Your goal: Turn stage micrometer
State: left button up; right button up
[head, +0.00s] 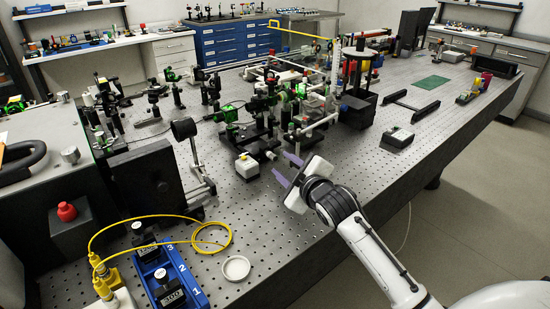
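My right gripper (287,168) reaches in from the lower right over the optical table (330,215). Its two purple fingers point left and stand apart, with nothing visible between them. Just beyond the fingertips is a cluster of black stages and posts with green-lit parts (232,132). A small white box (247,167) sits at the near edge of this cluster, left of the fingers. The stage micrometer is too small to pick out among these parts. I cannot tell whether the fingers touch anything. My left gripper is not in view.
A blue numbered rack (187,283), yellow cable (140,217) and white round dish (236,267) lie at the near left. A black panel (150,180) stands behind them. A black-and-white box (397,139) sits to the right. The table is clear between dish and gripper.

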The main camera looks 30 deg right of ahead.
aim_at(275, 159)
jog(key=x, duration=0.6)
grip_shut()
